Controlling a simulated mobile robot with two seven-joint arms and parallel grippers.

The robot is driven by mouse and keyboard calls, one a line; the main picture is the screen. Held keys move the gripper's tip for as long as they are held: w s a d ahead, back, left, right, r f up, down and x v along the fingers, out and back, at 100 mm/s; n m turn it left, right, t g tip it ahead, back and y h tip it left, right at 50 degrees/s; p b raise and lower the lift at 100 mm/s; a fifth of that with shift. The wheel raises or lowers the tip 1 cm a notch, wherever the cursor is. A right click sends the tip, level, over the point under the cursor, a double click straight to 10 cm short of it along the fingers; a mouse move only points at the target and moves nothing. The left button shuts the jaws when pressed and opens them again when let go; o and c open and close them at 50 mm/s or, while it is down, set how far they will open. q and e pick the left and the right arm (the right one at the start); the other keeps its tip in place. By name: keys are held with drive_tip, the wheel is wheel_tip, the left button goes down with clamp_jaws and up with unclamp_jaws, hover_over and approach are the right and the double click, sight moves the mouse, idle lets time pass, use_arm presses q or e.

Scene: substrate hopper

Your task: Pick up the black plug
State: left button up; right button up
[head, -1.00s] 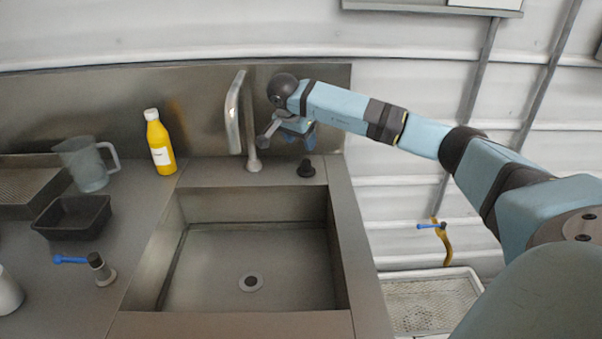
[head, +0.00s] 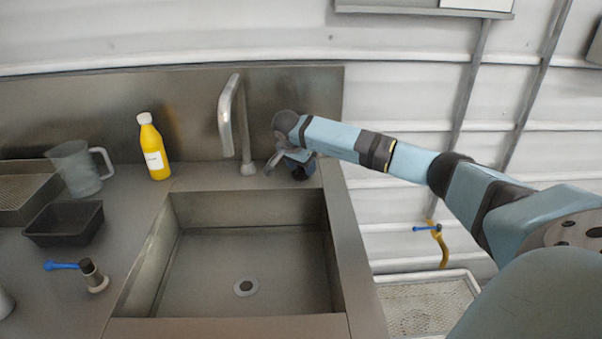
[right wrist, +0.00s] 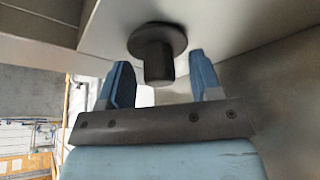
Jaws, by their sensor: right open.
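The black plug (right wrist: 157,58) has a wide round flange and a narrower stub. It sits on the steel rim behind the sink's right back corner. In the right wrist view its stub is between the two blue fingers of my right gripper (right wrist: 160,75), with a gap on each side. The gripper is open. In the head view my right gripper (head: 291,162) is down at the rim, right of the faucet, and mostly covers the plug. My left gripper is not in view.
The faucet (head: 228,118) stands close to the left of my right gripper. The sink (head: 190,255) is empty. A yellow bottle (head: 153,147), a clear jug (head: 75,168), a black tray (head: 62,236) and a blue-handled valve (head: 92,275) are on the left counter. A steel backsplash (head: 290,85) rises behind.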

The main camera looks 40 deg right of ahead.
drive_tip(key=shift+c, duration=0.4)
drive_tip(key=c, duration=1)
wheel_tip(320, 180, up, 20)
drive_tip(key=shift+r+p, duration=0.1)
drive_tip(key=shift+p, duration=0.75)
